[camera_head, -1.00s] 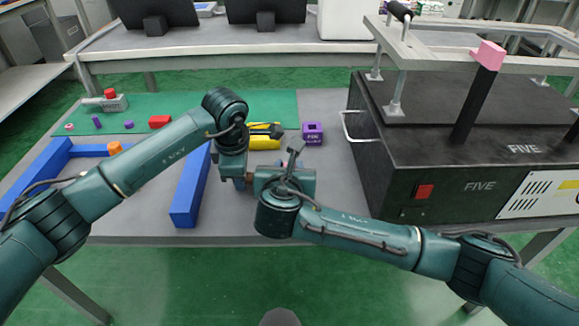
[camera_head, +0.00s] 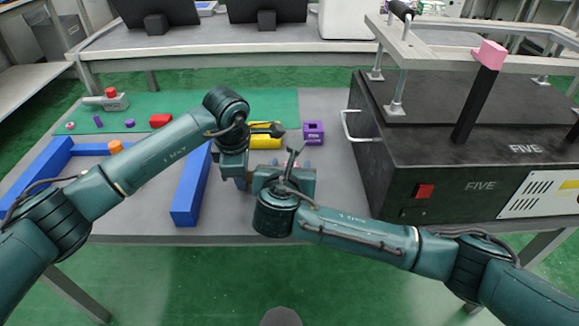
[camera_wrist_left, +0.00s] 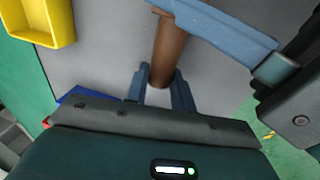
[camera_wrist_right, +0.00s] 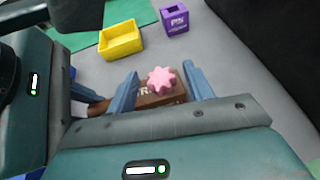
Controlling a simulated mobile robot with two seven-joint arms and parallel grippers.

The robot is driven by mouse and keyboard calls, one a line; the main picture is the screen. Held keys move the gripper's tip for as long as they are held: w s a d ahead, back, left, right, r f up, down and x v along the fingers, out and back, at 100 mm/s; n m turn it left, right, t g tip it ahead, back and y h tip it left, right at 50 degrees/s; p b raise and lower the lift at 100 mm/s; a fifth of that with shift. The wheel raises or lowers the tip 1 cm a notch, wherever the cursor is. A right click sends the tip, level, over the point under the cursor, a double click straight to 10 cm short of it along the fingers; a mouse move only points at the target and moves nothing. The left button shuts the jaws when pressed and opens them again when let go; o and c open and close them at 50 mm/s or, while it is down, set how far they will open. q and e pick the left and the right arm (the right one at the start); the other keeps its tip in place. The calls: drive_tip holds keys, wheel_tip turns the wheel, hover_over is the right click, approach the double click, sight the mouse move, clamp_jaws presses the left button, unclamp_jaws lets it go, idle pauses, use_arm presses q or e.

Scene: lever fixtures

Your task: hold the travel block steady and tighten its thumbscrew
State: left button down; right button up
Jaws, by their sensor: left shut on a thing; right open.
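The travel block (camera_wrist_right: 152,100) is a brown bar with pale lettering in the right wrist view. A pink, star-shaped thumbscrew (camera_wrist_right: 161,80) sits on it. My left gripper (camera_wrist_left: 162,80) is shut on the brown block (camera_wrist_left: 168,48), which stands out between its blue fingers. My right gripper (camera_wrist_right: 160,72) is open, with one finger on each side of the thumbscrew and a visible gap to each. In the head view my left gripper (camera_head: 241,182) and right gripper (camera_head: 287,166) are close together, and the arms mostly hide the block.
A blue bar (camera_head: 190,190) lies to the left. The large black FIVE case (camera_head: 440,180) limits room on the right. Small coloured parts lie on the green mat (camera_head: 200,108).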

drive_tip(key=v, duration=1.2)
drive_tip(key=shift+f, duration=0.1)
drive_tip(key=w+d+t+y, duration=0.1)
drive_tip(key=w+d+f+t+y, duration=0.1)
drive_tip(key=w, duration=0.1)
drive_tip(key=w+d+f+t+y, duration=0.1)
drive_tip(key=shift+w+d+n, duration=0.3)
drive_tip(key=shift+w+n, duration=0.05)
drive_tip(key=shift+n, duration=0.05)
drive_tip(key=d+f+n+y, duration=0.1)
drive_tip(key=y, duration=0.1)
drive_tip(key=n+y, duration=0.1)
drive_tip(key=n, duration=0.1)
drive_tip(key=d+f+n+y, duration=0.1)
drive_tip(key=y, duration=0.1)
drive_tip(key=shift+s+d+f+n+y, duration=0.3)
drive_tip(key=shift+s+d, duration=0.05)
drive_tip(key=shift+s, duration=0.05)
drive_tip(key=shift+s+d+f+n+y, duration=0.15)
drive_tip(key=shift+s+f+n+y, duration=0.3)
drive_tip(key=shift+n, duration=0.25)
drive_tip(key=shift+y, duration=0.25)
drive_tip(key=x, duration=1.2)
drive_tip(key=shift+s, duration=0.1)
